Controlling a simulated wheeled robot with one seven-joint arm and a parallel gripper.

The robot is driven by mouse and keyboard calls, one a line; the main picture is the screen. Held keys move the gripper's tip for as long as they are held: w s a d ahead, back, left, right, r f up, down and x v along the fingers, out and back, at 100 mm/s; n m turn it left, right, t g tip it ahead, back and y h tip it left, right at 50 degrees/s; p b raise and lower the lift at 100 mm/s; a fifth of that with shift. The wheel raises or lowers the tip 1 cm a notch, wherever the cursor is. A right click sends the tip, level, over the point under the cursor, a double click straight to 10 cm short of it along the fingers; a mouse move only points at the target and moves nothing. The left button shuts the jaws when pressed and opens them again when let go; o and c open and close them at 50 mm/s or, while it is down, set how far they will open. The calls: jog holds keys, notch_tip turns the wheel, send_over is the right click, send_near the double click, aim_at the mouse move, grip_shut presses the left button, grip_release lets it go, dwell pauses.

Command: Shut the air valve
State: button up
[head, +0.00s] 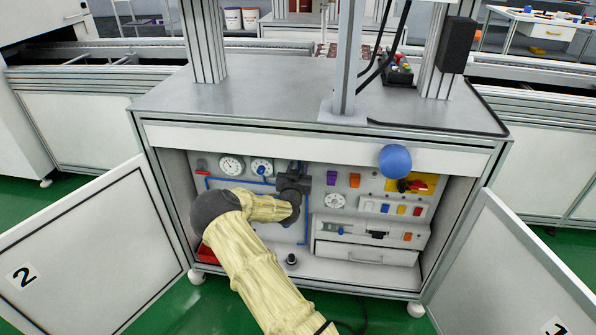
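My gripper (293,180) is inside the open cabinet, close to the panel, just right of the second gauge (262,167). My arm in its pale yellow cover reaches in from below. The dark gripper hides the panel behind it, and its fingertips cannot be made out. A small red part (203,166) sits left of the gauges. I cannot tell for certain which part is the air valve, or whether my gripper touches it.
Two open doors, left (85,250) and right (515,265), flank the cabinet. A blue ball (395,161) shows before its upper right. A yellow plate with a red switch (412,186) and a drawer unit (367,252) are at the right. A red bin (207,254) stands lower left.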

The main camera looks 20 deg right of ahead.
grip_shut()
jog(key=shift+a+n, duration=0.1)
jog(key=shift+n, duration=0.2)
jog(key=n, duration=0.1)
jog(key=a+n, duration=0.1)
jog(key=n, duration=0.1)
jog(key=shift+w+f+b, duration=0.2)
jog(key=shift+w+b, duration=0.15)
jog(key=shift+w, duration=0.05)
jog(key=a+f+n+b, duration=0.1)
jog(key=n, duration=0.3)
jog(key=w+a+f+n+b, duration=0.1)
jog(key=f+n+b, duration=0.1)
jog(key=n, duration=0.3)
jog(key=a+f+n+b, duration=0.1)
jog(key=n+b, duration=0.1)
jog(key=n, duration=0.3)
jog(key=shift+w+f, duration=0.35)
jog(key=shift+w, duration=0.05)
jog(key=shift+n, duration=0.3)
